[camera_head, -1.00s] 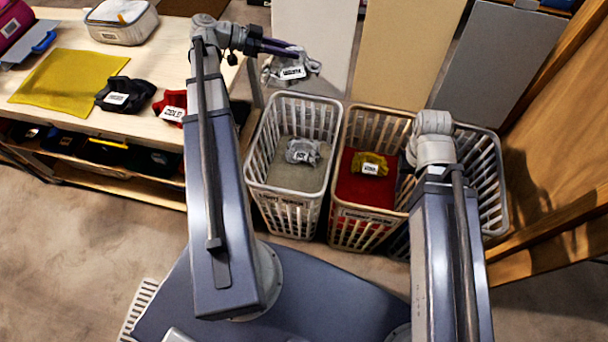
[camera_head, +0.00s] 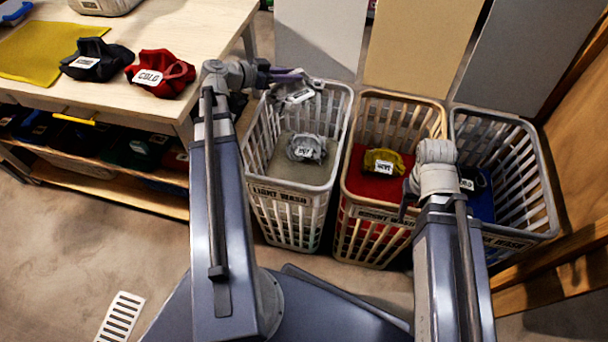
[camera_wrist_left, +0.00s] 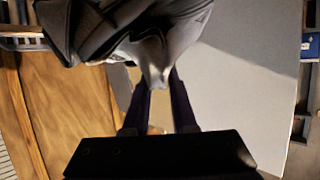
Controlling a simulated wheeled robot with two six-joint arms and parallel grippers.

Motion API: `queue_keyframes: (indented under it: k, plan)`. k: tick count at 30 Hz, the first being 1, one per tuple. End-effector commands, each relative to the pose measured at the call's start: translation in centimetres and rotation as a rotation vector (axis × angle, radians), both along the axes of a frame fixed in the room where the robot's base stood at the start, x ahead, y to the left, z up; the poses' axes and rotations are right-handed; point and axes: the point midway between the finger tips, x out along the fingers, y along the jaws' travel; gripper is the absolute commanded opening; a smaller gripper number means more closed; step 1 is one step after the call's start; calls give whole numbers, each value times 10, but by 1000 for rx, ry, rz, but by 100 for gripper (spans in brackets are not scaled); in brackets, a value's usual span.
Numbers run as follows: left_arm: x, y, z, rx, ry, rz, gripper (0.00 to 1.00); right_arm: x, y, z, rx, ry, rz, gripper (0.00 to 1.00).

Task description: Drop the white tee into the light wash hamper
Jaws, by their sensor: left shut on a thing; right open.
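The white tee (camera_head: 298,93), pale grey-white with a label, hangs crumpled from my left gripper (camera_head: 290,77). It appears over the far end of the light wash hamper (camera_head: 279,191), near the rim; its exact height is unclear. In the left wrist view, the tee (camera_wrist_left: 150,45) is pinched between the dark fingers of the left gripper (camera_wrist_left: 157,88). Another light, labelled garment (camera_head: 306,148) lies inside this hamper. My right gripper (camera_head: 408,200) is open and mostly hidden by its wrist, beside the middle hamper.
The middle hamper (camera_head: 378,213) has a red bottom and a yellow garment (camera_head: 383,162). A third hamper (camera_head: 510,238) with a blue bottom stands at right. The wooden table (camera_head: 150,35) at left bears dark (camera_head: 97,60) and red (camera_head: 160,73) garments. Panels stand behind the hampers.

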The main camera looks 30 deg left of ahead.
Motion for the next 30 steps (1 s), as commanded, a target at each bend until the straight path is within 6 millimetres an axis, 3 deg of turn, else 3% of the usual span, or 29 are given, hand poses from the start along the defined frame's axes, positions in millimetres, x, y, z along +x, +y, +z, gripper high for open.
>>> queue_keyframes:
  k: [8, 24, 30]
  plan:
    - [0, 0, -4, -1, -1, 1, 0, 0, 0, -5, 0, 0, 0, 50]
    - [0, 0, -57, 0, -1, 1, 0, 0, -1, -58, -3, -1, 1, 50]
    - [0, 0, -61, 0, -1, 1, 0, 0, -1, -61, -5, -2, 1, 50]
